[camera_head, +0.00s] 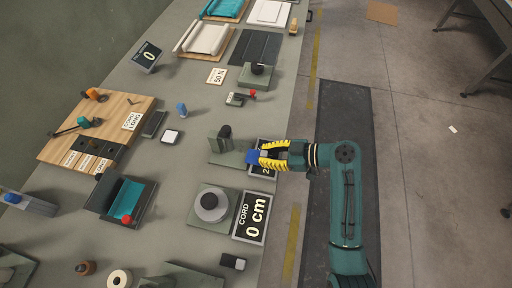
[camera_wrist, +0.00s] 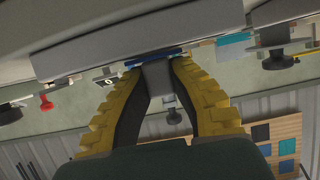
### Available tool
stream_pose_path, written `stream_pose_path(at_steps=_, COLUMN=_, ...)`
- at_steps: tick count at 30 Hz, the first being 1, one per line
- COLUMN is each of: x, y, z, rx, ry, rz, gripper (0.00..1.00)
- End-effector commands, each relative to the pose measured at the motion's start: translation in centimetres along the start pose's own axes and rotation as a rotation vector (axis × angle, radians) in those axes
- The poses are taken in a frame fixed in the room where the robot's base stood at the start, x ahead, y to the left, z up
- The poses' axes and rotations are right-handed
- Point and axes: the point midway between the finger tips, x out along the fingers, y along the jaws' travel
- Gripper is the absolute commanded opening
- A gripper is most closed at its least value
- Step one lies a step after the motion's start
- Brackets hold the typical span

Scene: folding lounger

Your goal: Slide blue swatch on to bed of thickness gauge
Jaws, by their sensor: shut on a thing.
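The thickness gauge (camera_head: 222,143) is a grey-green stand with an upright part and a dark knob, near the table's right edge. My gripper (camera_head: 262,156), with yellow ribbed fingers, is at its right side, shut on the blue swatch (camera_head: 252,156). The swatch sticks out leftward from the fingertips at the right end of the gauge's base. I cannot tell whether it touches the bed. In the wrist view, my fingers (camera_wrist: 156,64) close around a grey piece, with a thin blue strip of the swatch (camera_wrist: 150,55) beyond. The fingers hide part of the swatch.
A display (camera_head: 263,171) lies partly under my gripper. A round-topped cord gauge (camera_head: 211,205) and its "0 cm" display (camera_head: 250,216) stand nearer.

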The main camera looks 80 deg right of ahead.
Motion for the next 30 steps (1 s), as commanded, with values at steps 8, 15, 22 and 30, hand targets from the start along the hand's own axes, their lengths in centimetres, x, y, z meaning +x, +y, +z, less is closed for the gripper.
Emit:
stream_pose_path(at_steps=8, x=1.5, y=0.0, z=-0.4, rx=-0.001, ry=0.001, rz=0.0, gripper=0.0)
stream_pose_path(at_steps=15, x=3.5, y=0.0, z=-1.3, rx=-0.001, ry=0.0, rz=0.0, gripper=0.0)
stream_pose_path(at_steps=22, x=5.4, y=0.0, z=-2.1, rx=-0.001, ry=0.001, rz=0.0, gripper=0.0)
stream_pose_path(at_steps=30, x=6.7, y=0.1, z=-1.8, rx=0.001, ry=0.0, rz=0.003, gripper=0.0)
